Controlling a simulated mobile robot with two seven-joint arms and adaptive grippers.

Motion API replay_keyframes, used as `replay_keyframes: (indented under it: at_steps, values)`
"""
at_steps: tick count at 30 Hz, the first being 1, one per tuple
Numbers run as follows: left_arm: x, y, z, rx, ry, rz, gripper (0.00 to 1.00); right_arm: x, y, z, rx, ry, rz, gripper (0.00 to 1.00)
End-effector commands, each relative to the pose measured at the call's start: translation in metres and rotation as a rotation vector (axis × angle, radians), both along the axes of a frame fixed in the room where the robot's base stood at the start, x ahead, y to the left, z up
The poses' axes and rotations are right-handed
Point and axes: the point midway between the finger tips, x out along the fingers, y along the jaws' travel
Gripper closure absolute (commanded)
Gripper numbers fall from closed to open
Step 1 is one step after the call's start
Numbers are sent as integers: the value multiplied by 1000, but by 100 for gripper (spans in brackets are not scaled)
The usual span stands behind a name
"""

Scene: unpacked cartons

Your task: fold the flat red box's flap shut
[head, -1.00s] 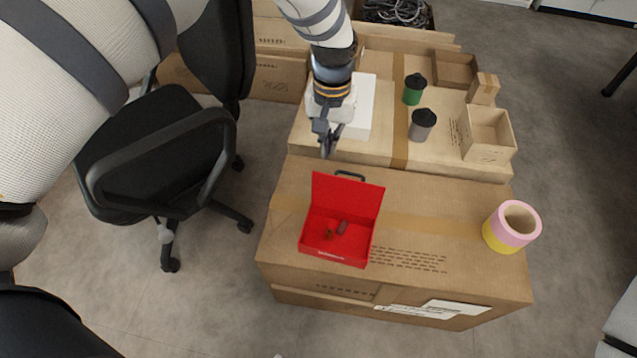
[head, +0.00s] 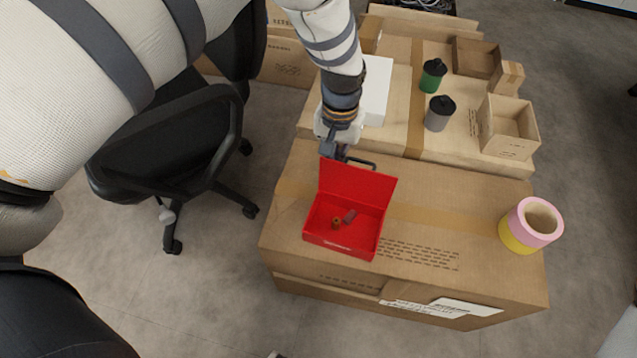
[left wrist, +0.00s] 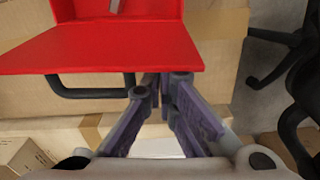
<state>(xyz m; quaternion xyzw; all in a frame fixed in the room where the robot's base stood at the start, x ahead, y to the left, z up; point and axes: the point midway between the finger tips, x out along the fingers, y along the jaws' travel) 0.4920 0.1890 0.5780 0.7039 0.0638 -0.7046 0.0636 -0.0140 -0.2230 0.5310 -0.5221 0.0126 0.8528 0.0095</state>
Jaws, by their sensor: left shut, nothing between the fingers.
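The flat red box (head: 343,238) sits on the large carton with its flap (head: 356,186) standing up at the back edge, open. Two small items, one orange-brown (head: 336,222) and one greyish (head: 349,215), lie inside. My left gripper (head: 333,157) is shut and empty, right behind the flap's top edge. In the left wrist view the flap (left wrist: 110,48) spans the upper part and the gripper's fingertips (left wrist: 160,80) are close to its edge; I cannot tell whether they touch. A dark handle (left wrist: 85,92) shows beside the fingers. My right gripper is not in view.
A pink and yellow tape roll (head: 531,226) stands at the carton's right side. A black chair (head: 170,150) stands left.

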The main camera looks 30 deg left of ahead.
Motion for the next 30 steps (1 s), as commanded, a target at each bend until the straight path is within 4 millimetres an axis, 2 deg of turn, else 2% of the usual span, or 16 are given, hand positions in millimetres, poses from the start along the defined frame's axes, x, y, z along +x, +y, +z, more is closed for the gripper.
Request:
replay_keyframes:
  at_steps: [1,11,20,30]
  values:
    - [-3,-1,9,0,-7,0,100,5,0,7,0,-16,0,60]
    - [-36,-7,13,0,-3,-1,100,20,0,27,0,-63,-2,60]
    - [-65,-12,4,-1,-2,0,100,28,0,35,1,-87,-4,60]
    - [-93,-17,-18,0,1,0,100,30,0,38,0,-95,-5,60]
